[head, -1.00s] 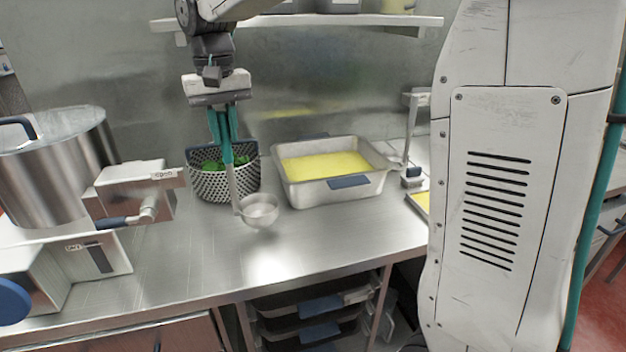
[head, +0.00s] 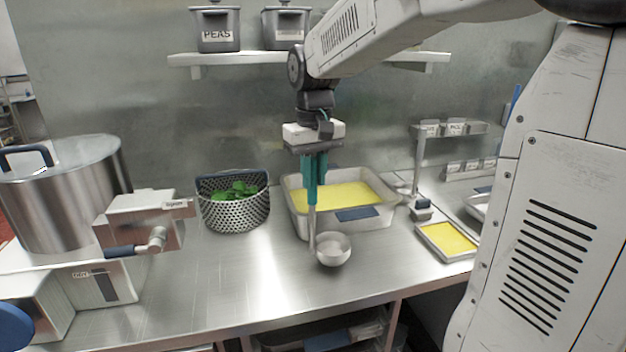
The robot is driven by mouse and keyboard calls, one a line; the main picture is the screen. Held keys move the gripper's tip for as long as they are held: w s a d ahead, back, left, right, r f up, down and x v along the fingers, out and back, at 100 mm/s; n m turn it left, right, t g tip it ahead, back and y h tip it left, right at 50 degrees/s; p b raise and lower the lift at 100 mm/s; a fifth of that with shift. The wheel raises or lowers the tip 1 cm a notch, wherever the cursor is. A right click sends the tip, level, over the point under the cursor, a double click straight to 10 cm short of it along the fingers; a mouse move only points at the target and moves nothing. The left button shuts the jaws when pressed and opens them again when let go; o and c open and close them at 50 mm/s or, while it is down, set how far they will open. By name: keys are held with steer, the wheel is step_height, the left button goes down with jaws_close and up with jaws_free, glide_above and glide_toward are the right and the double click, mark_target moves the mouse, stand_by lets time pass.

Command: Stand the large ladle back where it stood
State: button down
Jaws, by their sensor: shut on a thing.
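The large ladle has a long handle and a round metal bowl (head: 333,250). My gripper (head: 314,200) is shut on the ladle's handle, with teal fingers pointing down. The handle hangs upright below the fingers and the bowl is at the lower end, in front of the deep pan. I cannot tell whether the bowl touches the counter. A metal stand (head: 420,165) with a small labelled rack on top is to the right of the deep pan; small utensil parts show at its foot.
A deep pan (head: 362,225) of yellow food is behind the ladle. A perforated basket (head: 235,213) of greens is to the left, and a large kettle (head: 75,195) farther left. A shallow yellow tray (head: 447,240) lies to the right. The front counter (head: 230,290) is clear.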

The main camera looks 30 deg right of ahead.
steer(key=shift+f, duration=0.75)
steer(key=c, duration=1.3)
jaws_free()
